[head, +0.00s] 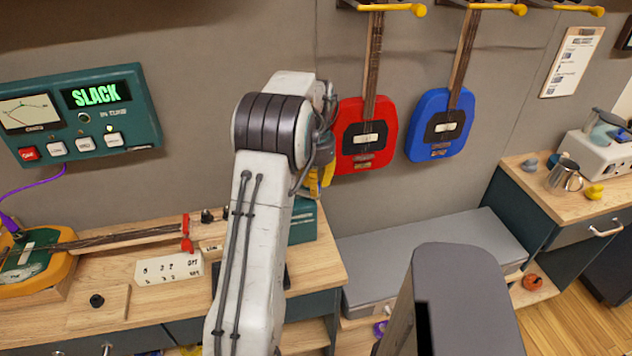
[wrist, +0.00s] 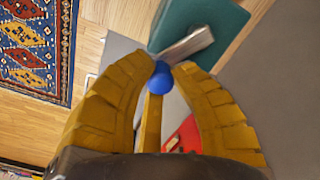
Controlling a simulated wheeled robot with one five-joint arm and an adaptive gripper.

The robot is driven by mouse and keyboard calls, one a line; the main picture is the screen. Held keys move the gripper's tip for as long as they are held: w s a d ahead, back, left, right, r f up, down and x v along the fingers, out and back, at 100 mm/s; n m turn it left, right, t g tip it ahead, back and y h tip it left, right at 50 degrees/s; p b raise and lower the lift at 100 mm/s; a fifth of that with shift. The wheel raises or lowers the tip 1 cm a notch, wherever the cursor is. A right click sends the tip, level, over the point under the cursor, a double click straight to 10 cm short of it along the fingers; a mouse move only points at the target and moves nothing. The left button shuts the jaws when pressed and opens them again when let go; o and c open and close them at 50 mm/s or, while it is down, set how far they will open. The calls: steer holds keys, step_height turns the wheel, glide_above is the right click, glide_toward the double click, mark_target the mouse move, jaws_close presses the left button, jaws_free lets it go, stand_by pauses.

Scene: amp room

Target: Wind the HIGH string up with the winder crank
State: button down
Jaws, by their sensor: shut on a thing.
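My gripper (head: 326,178) is mostly hidden behind my arm in the head view, with a little yellow finger showing. In the wrist view its yellow fingers (wrist: 160,70) close at their tips on a blue knob (wrist: 159,80). A yellow bar (wrist: 151,122) runs from the knob back between the fingers. I cannot tell for sure whether this is the winder crank. A yellow guitar (head: 58,270) lies on the left bench, its neck (head: 120,237) pointing right toward red parts (head: 187,228) and dark pegs (head: 207,216). The tuner panel (head: 140,105) reads SLACK in green.
A dark green box (head: 303,222) stands on the bench (head: 325,262) behind my arm. A numbered plate (head: 168,268) lies before the neck. A red guitar (head: 375,165) and a blue guitar (head: 430,140) hang on the wall. A grey-topped bench (head: 440,250) is right.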

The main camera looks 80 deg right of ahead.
steer(key=m, duration=0.1)
steer(key=a+m, duration=0.1)
steer(key=m, duration=0.1)
steer(key=w+a+m, duration=0.1)
steer(key=m, duration=0.1)
steer(key=shift+a+f+b, duration=0.15)
steer(key=shift+b, duration=0.15)
steer(key=shift+a+m, duration=0.1)
steer(key=shift+m, duration=0.2)
steer(key=c, duration=1.1)
jaws_free()
step_height(320, 180, up, 12)
steer(key=shift+r, duration=0.1)
stand_by(0.5)
